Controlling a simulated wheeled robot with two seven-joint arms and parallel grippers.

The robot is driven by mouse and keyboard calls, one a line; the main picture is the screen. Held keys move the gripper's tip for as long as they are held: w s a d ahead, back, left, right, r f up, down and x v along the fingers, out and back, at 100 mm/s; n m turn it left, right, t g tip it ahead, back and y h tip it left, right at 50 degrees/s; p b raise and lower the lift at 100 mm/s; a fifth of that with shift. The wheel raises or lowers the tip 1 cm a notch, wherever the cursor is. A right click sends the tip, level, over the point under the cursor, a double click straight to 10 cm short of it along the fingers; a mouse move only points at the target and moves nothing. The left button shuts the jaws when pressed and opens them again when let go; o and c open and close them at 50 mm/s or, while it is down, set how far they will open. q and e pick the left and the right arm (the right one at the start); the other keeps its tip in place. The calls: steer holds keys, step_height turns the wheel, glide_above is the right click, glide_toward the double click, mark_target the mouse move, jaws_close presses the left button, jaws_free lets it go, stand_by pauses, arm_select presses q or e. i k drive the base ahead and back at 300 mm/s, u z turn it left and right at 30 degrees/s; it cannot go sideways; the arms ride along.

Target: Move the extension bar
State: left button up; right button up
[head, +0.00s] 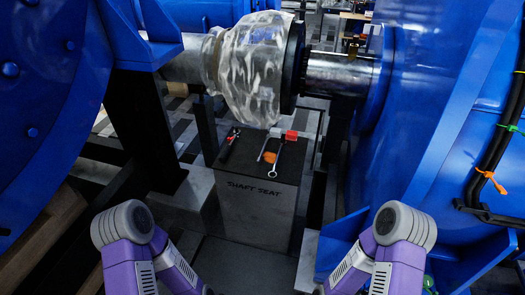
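Several tools lie on the dark top of a grey block marked "SHAFT SEAT" (256,203), below the shaft. A black tool with red marks (230,143) lies at the left. A slim silver bar-like tool (263,149) lies near the middle, by an orange piece (270,157). A silver wrench with a ring end (273,171) slants up to a red piece (291,135). I cannot tell for sure which of these is the extension bar. Both my purple arms are low at the bottom, and their grippers are outside the view, well short of the tools.
A clear, wrapped-looking coupling (252,70) and a steel shaft (340,73) hang over the block. Large blue motor housings (45,90) stand at the left and right (440,110). Dark posts flank the block. The space in front of the block looks clear.

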mark_target(258, 160)
steer(key=k, duration=0.55)
steer(key=u, duration=1)
steer(key=i, duration=1.8)
steer(key=z, duration=0.65)
